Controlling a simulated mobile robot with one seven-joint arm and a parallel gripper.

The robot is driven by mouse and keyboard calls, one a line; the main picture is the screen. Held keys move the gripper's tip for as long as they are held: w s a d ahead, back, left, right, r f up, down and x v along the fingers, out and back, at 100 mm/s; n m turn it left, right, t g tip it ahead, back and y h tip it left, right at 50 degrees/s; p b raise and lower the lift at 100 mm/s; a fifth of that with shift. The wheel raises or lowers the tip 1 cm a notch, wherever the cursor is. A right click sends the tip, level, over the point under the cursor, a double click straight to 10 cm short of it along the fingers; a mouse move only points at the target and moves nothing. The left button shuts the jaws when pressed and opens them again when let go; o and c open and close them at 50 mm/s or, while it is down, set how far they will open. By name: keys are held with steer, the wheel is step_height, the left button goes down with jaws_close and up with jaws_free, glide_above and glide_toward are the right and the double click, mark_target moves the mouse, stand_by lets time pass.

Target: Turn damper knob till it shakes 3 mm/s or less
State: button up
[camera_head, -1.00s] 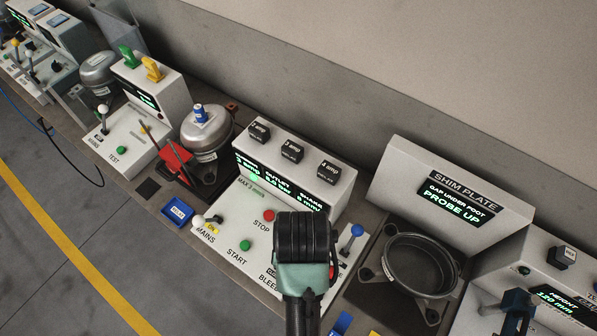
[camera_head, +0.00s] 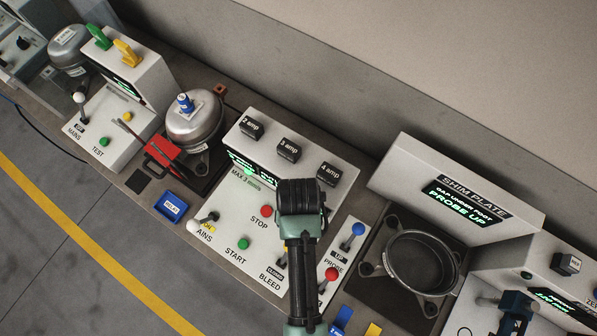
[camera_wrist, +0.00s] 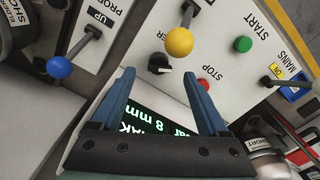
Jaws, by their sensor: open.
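A small black knob with a white pointer (camera_wrist: 159,63), which looks like the damper knob, is on the white panel (camera_wrist: 218,50) in the wrist view. My gripper (camera_wrist: 156,73) is open and empty. Its two blue fingers frame the panel just short of the knob; whether they touch anything I cannot tell. The panel's display (camera_wrist: 150,122) shows between and behind the fingers, partly covered, with "8 mm" readable. In the head view my arm covers the knob and part of the display (camera_head: 240,163).
A yellow-knobbed lever (camera_wrist: 179,42), red STOP button (camera_wrist: 203,85) and green START button (camera_wrist: 243,44) surround the knob. A blue-knobbed lever (camera_wrist: 60,67) stands to the left. A compressor (camera_head: 194,118) and a shim plate station (camera_head: 455,185) flank the panel.

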steer(key=shift+f, duration=1.9)
jaws_close()
